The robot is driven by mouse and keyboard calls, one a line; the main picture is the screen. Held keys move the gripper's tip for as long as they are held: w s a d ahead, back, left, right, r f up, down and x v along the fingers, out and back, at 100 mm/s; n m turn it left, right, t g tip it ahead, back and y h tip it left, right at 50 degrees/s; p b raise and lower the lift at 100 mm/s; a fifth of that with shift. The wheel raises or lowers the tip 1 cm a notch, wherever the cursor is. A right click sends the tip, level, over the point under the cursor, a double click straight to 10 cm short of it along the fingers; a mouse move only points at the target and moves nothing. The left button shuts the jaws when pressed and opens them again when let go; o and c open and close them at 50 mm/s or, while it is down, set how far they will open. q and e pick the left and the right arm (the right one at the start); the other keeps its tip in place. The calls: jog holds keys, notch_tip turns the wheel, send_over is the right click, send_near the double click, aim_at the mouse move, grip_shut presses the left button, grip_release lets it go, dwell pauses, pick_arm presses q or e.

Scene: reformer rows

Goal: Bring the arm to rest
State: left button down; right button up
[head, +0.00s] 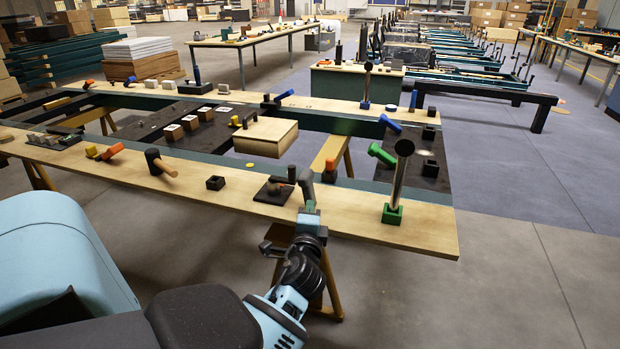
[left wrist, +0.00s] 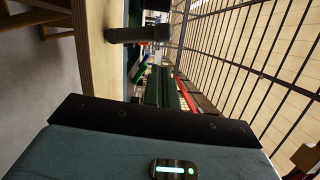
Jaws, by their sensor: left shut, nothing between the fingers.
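My left arm reaches up from the bottom middle of the head view, with light blue and black links. Its gripper (head: 304,182) is at the front edge of the wooden bench rail (head: 345,215), beside a dark square block with a knob (head: 274,191). The gripper is shut and holds nothing. I cannot tell whether it touches the rail or hovers just over it. In the left wrist view a teal body with a black strip fills the bottom. My right gripper is not in view.
A tall post in a green base (head: 393,214) stands right of the gripper. A wooden box (head: 265,137) sits behind. The grey floor at right (head: 520,270) is clear.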

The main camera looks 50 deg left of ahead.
pick_arm(q)
jog(key=shift+a+f, duration=0.1)
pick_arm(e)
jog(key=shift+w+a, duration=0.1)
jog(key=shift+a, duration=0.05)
